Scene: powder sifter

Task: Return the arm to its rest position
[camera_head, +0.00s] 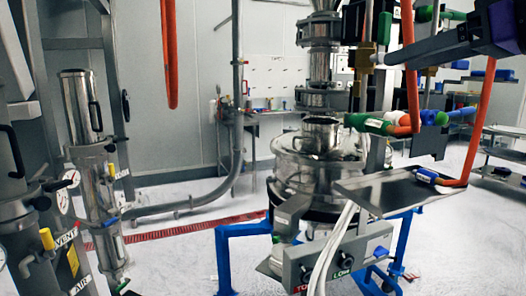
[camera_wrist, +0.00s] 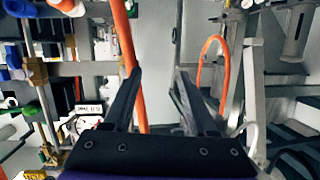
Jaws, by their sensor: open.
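My gripper (camera_wrist: 159,74) is open in the wrist view, with two dark fingers spread apart and nothing between their tips. An orange hose (camera_wrist: 130,42) passes close by the left finger; I cannot tell whether they touch. In the head view, my dark and purple wrist enters at the upper right, with a grey finger reaching left above the sifter area. The steel powder sifter (camera_head: 318,172) stands below and to the left of it, on a blue frame (camera_head: 222,258).
Orange hoses (camera_head: 409,75) hang near my gripper, with green and blue fittings (camera_head: 378,125) below. A grey tray (camera_head: 395,190) juts out beside the sifter. A control box (camera_head: 340,262) is in front. Steel cylinders (camera_head: 95,180) stand at left. White floor is open at lower right.

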